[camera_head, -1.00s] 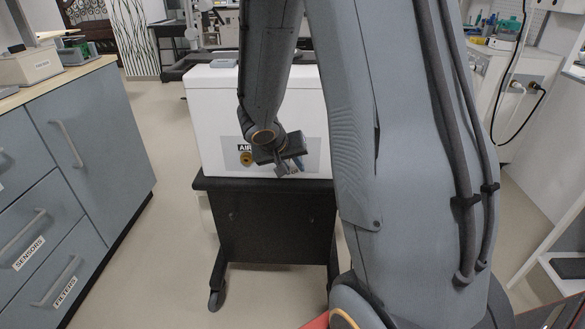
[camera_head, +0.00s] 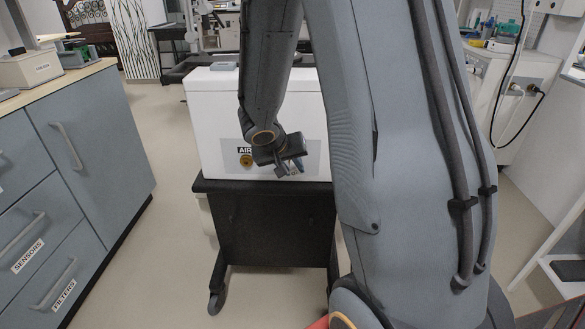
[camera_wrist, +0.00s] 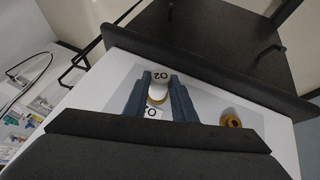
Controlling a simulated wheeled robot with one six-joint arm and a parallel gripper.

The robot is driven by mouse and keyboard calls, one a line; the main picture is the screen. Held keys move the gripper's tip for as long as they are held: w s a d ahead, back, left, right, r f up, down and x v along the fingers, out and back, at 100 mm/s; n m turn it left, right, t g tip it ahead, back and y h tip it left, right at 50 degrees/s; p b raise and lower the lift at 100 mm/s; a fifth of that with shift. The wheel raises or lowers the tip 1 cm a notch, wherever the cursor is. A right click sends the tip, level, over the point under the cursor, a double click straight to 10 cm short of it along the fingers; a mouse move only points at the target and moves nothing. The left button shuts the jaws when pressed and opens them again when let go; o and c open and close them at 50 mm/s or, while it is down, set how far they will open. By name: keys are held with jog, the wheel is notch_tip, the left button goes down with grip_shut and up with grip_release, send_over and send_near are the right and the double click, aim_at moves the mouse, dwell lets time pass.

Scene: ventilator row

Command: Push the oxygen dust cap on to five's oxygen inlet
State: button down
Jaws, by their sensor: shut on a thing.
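My gripper (camera_head: 290,168) is in front of the lower front panel of the white ventilator (camera_head: 215,110). The wrist view shows its two blue-grey fingers (camera_wrist: 160,88) shut on a white cap (camera_wrist: 160,76) marked O2. A brass-coloured ring (camera_wrist: 156,100) shows just beyond the cap, between the fingers, next to a partly covered label (camera_wrist: 150,113). The oxygen inlet is mostly hidden by the cap and fingers. I cannot tell whether the cap touches it or is seated. The brass air inlet (camera_head: 246,160) is beside my gripper, and it also shows in the wrist view (camera_wrist: 230,118).
The ventilator stands on a black cart (camera_head: 270,215). A grey drawer cabinet (camera_head: 90,150) is at the left. Another white machine with cables (camera_head: 510,85) is at the right. Open floor (camera_head: 160,240) lies between the cabinet and the cart.

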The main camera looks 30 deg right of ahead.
jog(key=c, duration=1.4)
grip_release()
jog(key=p+v, duration=0.1)
jog(key=v, duration=0.7)
jog(key=s+a+r+n+g+y, duration=0.2)
jog(key=s+a+n+y, duration=0.15)
jog(key=s+a, duration=0.65)
jog(key=s+a+r+n+g+y, duration=0.2)
jog(key=s+a+r+n+y, duration=0.15)
jog(key=s+a, duration=0.65)
jog(key=shift+m+h, duration=0.4)
jog(key=shift+m, duration=0.4)
jog(key=d+r+p, duration=0.2)
jog(key=p, duration=0.2)
jog(key=d+r+p, duration=0.1)
jog(key=d+p, duration=0.1)
jog(key=p, duration=0.3)
jog(key=d+r+p, duration=0.2)
jog(key=d+p, duration=0.1)
jog(key=p, duration=0.1)
jog(key=shift+s+r+p, duration=0.3)
jog(key=shift+s+r, duration=0.1)
